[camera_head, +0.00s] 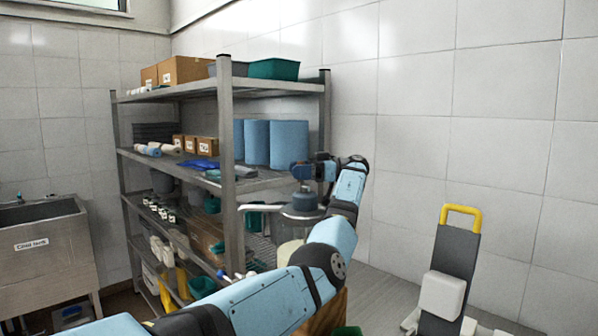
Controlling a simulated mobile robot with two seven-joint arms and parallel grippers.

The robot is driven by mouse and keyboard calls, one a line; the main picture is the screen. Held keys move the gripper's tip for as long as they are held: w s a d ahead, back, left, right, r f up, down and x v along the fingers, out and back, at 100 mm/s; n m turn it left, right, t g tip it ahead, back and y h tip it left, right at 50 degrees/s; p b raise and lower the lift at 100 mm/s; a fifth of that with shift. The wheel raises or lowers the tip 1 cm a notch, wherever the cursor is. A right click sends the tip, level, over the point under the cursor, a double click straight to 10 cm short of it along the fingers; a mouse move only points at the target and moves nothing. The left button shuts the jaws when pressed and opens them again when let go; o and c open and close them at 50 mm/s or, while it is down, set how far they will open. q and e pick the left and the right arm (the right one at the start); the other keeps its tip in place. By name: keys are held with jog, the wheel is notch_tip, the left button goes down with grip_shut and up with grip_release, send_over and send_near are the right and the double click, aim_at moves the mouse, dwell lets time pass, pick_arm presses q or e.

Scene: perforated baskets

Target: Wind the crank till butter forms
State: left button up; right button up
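My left arm reaches in from the bottom left, and its wrist bends back toward the shelf. My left gripper (304,187) points down over a dark blue-grey cylindrical part that sits above a pale round lid (302,212). The fingertips are too small and hidden to show whether they grip anything. A thin pale bar, perhaps the crank (262,207), sticks out to the left of the lid. A cream-coloured vessel (289,252) shows below, partly behind my arm. I cannot see any butter or the inside of the vessel. My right gripper is out of view.
A metal shelf rack (226,160) with boxes, blue rolls and bins stands close on the left of my gripper. A steel sink (45,255) is at far left. A grey panel with a yellow handle (461,211) stands at right. A grey surface (385,292) lies clear between.

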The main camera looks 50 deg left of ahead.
pick_arm(q)
notch_tip(320, 180, up, 10)
jog(key=shift+r+p, duration=0.1)
jog(key=shift+p, duration=0.8)
notch_tip(320, 180, up, 10)
jog(key=p, duration=0.7)
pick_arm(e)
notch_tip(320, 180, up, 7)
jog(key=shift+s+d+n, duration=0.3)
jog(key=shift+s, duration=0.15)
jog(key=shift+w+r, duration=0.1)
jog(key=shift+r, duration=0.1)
